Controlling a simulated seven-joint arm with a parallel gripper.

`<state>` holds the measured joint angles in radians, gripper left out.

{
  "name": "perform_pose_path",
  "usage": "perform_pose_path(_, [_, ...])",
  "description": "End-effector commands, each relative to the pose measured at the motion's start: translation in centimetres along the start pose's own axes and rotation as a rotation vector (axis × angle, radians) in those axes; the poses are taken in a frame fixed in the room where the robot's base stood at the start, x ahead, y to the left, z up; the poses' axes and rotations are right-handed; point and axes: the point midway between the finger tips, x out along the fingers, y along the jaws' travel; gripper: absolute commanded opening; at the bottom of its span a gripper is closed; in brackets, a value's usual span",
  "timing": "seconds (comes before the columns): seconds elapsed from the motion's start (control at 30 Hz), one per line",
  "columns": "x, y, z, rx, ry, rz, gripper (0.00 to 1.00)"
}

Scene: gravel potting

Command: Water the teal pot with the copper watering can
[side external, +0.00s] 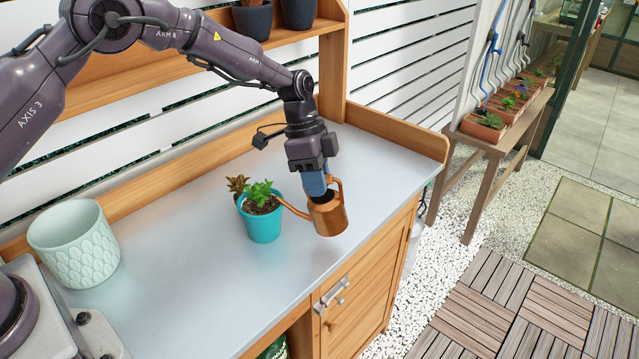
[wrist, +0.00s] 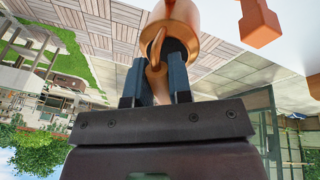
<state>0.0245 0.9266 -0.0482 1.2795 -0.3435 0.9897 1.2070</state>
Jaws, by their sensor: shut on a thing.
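The teal pot (side external: 264,226) stands upright on the bench, with dark soil and a green and reddish plant in it. My gripper (side external: 318,192) is shut on the copper watering can (side external: 330,219), near its handle, and holds it to the right of the pot. The can's spout reaches left, its tip at the pot's right rim by the plant. I cannot tell whether any water is flowing. In the wrist view the can (wrist: 183,20) shows at the top, with its handle between the two fingers (wrist: 156,85).
A pale patterned planter (side external: 75,245) stands at the left of the grey benchtop (side external: 195,215). A wooden rim (side external: 390,130) runs along the back and right end. A shelf with dark pots (side external: 253,20) hangs behind. The benchtop's front and middle are clear.

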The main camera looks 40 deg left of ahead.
Motion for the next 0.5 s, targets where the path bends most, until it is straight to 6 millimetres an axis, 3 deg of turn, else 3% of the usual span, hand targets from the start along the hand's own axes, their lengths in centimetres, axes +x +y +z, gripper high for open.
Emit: perform_pose_path(0.5, [-1.8, 0.3, 0.7, 0.034, 0.185, -0.001, 0.0])
